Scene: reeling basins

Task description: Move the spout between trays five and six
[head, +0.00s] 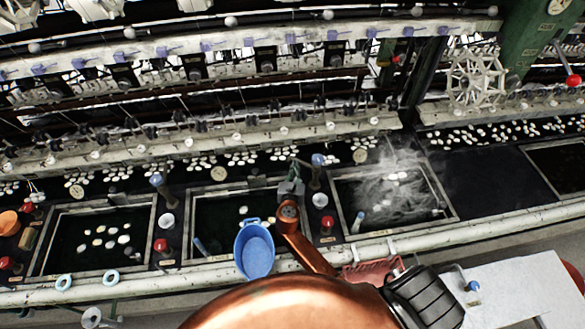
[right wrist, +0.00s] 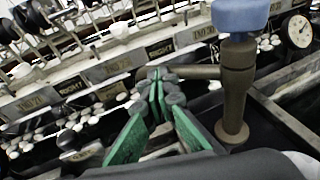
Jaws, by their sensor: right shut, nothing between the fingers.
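The spout (right wrist: 235,95) is a brown upright post with a blue knob and a side pipe, filling the right of the right wrist view. In the head view its post (head: 316,178) stands on the divider between the middle tray (head: 186,222) and the steaming right tray (head: 451,200). My right gripper (head: 291,178) is left of the post in the head view. In the right wrist view its green-padded fingers (right wrist: 157,90) are shut and empty at the side pipe's left end; whether they touch it I cannot tell. Tray numbers are unreadable in the head view. My left gripper is not in view.
A blue basin (head: 255,250) sits at the middle tray's front edge, close to my right forearm. Another blue-knobbed spout (head: 157,190) stands farther left. Red knobs (head: 326,224) and a white cup (head: 320,200) are near my gripper. Steam hangs over the right tray.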

